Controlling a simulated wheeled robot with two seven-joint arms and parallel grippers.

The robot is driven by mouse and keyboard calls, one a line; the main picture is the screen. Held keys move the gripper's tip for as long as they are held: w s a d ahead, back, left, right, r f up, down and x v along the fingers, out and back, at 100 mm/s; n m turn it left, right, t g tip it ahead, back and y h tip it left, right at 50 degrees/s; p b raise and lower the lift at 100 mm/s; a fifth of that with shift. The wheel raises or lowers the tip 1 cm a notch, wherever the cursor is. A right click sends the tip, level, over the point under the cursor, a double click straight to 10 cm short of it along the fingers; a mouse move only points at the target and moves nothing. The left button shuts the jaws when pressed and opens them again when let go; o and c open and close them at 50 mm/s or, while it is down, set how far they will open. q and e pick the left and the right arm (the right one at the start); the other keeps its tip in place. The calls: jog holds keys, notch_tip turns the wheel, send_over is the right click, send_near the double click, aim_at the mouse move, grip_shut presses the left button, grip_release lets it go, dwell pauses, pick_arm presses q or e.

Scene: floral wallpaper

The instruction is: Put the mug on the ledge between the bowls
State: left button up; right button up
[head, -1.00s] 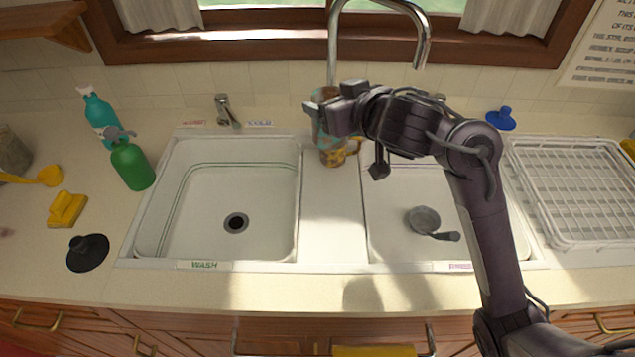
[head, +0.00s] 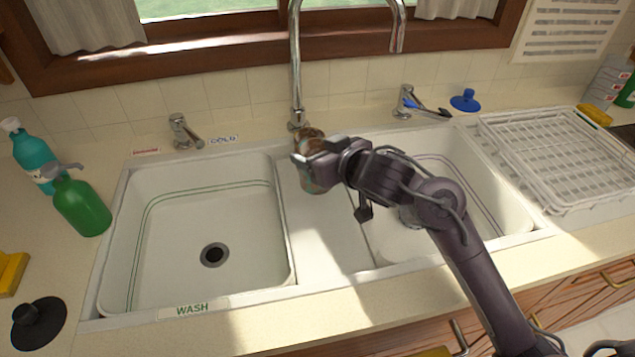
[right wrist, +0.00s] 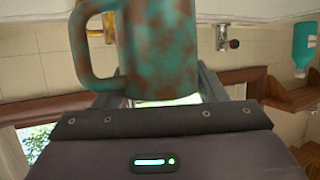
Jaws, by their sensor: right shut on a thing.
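The mug (right wrist: 158,45), speckled teal and brown with a handle, is in my right gripper (head: 316,165), which is shut on it. In the head view the mug (head: 308,184) is partly hidden by the gripper. It looks upright, over the back part of the white ledge (head: 328,238) between the sink bowls, near the tall tap. I cannot tell whether it touches the ledge. The left bowl (head: 150,262), marked WASH, is empty. The right bowl (head: 505,205) is partly hidden by my right arm. My left gripper is out of view.
The tall tap (head: 297,75) rises close behind the mug. A yellow patterned thing (right wrist: 97,22) shows behind the mug in the right wrist view. A green bottle (head: 82,207) stands left, and a white rack (head: 560,150) lies right. The ledge's front is clear.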

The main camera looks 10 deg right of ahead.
jog(key=shift+f, duration=0.8)
notch_tip(320, 180, down, 4)
jog(key=shift+b, duration=0.6)
jog(key=shift+f, duration=0.1)
jog(key=o, duration=1.2)
jog(key=shift+f, duration=0.1)
jog(key=shift+c, duration=0.2)
